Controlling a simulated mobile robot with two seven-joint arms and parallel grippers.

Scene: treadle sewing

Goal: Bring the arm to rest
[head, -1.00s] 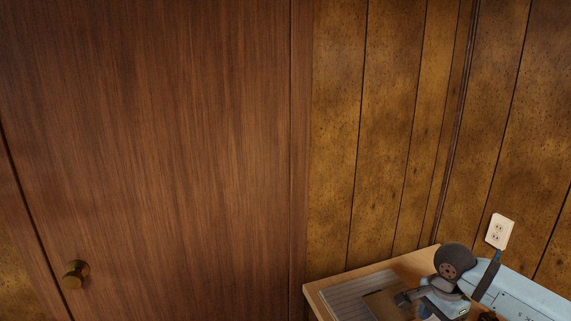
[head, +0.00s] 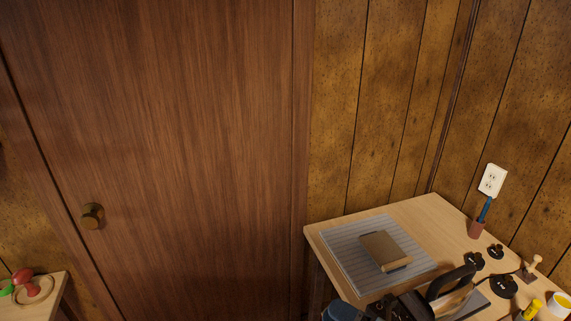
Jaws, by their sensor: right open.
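My right gripper (head: 397,306) is dark and low in the head view, at the front of the light wood table (head: 420,208). It is open. Its fingertips are hard to make out against the dark shapes around it, and the lower part of the arm is cut off by the bottom edge. My left gripper is not in view.
A small left table (head: 52,292) bears a red knob-like thing (head: 22,276). A closed door (head: 180,150) stands behind.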

